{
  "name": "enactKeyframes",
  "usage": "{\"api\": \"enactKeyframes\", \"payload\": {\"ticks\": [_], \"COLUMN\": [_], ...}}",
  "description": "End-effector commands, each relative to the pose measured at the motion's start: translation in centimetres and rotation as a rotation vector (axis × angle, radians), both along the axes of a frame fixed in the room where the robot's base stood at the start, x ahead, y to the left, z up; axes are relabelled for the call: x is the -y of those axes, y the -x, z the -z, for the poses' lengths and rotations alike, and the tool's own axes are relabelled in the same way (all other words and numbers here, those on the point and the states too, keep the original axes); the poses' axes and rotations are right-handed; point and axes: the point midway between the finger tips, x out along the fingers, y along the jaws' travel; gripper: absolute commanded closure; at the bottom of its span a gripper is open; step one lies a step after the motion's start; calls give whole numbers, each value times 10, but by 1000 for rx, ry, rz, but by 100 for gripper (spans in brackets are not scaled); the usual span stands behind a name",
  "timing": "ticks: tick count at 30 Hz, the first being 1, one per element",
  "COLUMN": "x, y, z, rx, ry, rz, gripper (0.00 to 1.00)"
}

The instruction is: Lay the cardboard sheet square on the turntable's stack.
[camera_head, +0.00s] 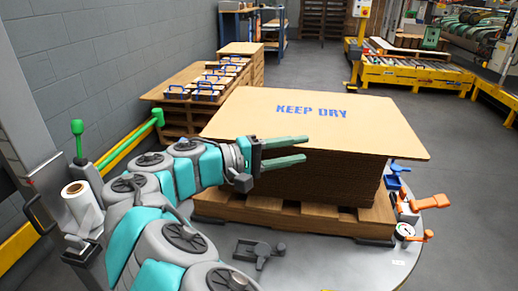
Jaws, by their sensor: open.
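A tan cardboard sheet (375,131) with blue "KEEP DRY" lettering lies on top of the brown stack (318,180). Its right corner sticks out past the stack's side, and its front left part also overhangs. The stack sits on a wooden pallet (295,217) on the round grey turntable (345,268). My gripper (304,150) is open with its two green fingers apart, at the front left of the stack. The fingers show in front of the sheet's near edge; whether they touch it I cannot tell. My arm hides the left part of the stack.
Orange-handled clamps (430,202) and a dial gauge (404,231) stand at the turntable's right edge. A dark bracket (258,250) lies at its front. Another pallet with blue-handled items (208,88) stands behind left. A yellow conveyor (415,75) is back right; the floor between is clear.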

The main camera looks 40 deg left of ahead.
Motion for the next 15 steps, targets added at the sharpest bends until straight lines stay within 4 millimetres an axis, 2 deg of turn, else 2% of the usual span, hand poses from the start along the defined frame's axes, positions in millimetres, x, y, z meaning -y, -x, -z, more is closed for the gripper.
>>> {"api": "enactKeyframes", "payload": {"ticks": [1, 3, 6, 10, 15], "x": [-18, -37, -54, -64, -65], "y": [12, 27, 42, 52, 52], "z": [1, 4, 8, 12, 12], "rx": [8, 23, 35, 41, 41], "ry": [5, 8, 9, 9, 9], "rz": [-44, -90, -137, -165, -166], "gripper": [55, 55, 55, 55, 55]}}
